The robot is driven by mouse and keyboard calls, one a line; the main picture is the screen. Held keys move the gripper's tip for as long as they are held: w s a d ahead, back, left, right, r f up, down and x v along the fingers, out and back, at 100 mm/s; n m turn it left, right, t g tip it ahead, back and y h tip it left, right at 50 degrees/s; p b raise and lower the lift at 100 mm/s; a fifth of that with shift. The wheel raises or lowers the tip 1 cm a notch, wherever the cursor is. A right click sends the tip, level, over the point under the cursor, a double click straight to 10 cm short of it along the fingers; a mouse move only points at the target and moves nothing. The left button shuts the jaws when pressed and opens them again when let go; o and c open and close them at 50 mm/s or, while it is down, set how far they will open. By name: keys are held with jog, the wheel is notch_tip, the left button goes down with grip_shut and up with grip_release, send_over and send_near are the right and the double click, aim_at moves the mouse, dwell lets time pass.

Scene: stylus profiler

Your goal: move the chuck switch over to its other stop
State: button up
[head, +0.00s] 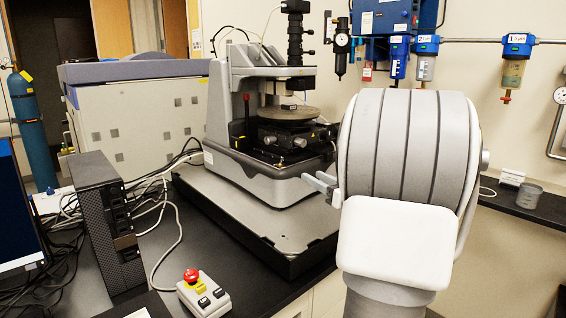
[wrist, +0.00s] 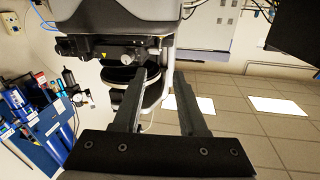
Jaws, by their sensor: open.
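The stylus profiler (head: 262,172) stands on a grey platform on the dark bench, with a round stage plate (head: 284,114) in its middle. I cannot pick out the chuck switch for certain in either view. My gripper (head: 322,184) is at the profiler's front right corner, below stage height, partly hidden by my arm. In the wrist view my gripper (wrist: 161,75) is open and empty. Its two fingers point toward the profiler's dark stage assembly (wrist: 110,48), which appears upside down. I cannot tell whether the fingers touch anything.
A control box with a red button (head: 205,294) sits at the bench front. A black computer tower (head: 108,222) and cables are to its left. Blue-topped air filters (head: 426,45) and a regulator (head: 342,43) hang on the wall. The platform's front (head: 286,243) is clear.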

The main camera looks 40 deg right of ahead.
aim_at(285, 170)
jog(key=w, duration=0.5)
jog(key=w+d, duration=0.1)
jog(key=w, duration=0.9)
jog(key=shift+d, duration=0.2)
jog(key=shift+c, duration=0.4)
grip_shut()
